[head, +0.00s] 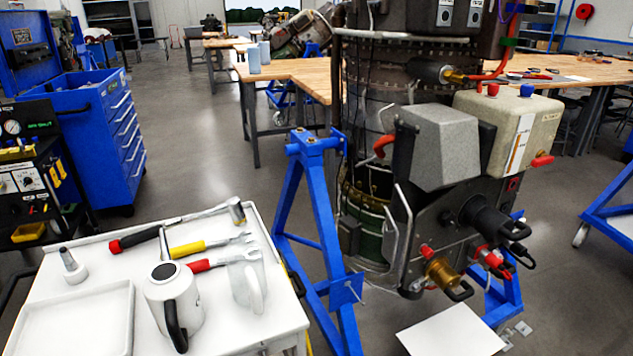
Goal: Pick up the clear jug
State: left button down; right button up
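The clear jug (242,282) stands upright on the white cart top (225,331), near its right side. It is pale and see-through, so its outline is faint against the white surface, and its handle faces the lower right. A white jug with a black handle (170,299) stands just left of it, with a small gap between them. A wrench with a red handle (208,264) lies right behind the clear jug, its head end close to the jug's rim. Neither of my grippers shows in the head view.
A yellow-handled wrench (200,247) and a hammer (140,238) lie behind the jugs. A small nozzle-topped container (72,267) and a shallow white tray (128,318) are at the left. A blue stand (327,215) holding a turbine is close beyond the cart's right edge.

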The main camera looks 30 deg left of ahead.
aim_at(243, 256)
jog(key=u, duration=1.4)
jog(key=i+l+u, duration=0.1)
jog(key=l, duration=0.45)
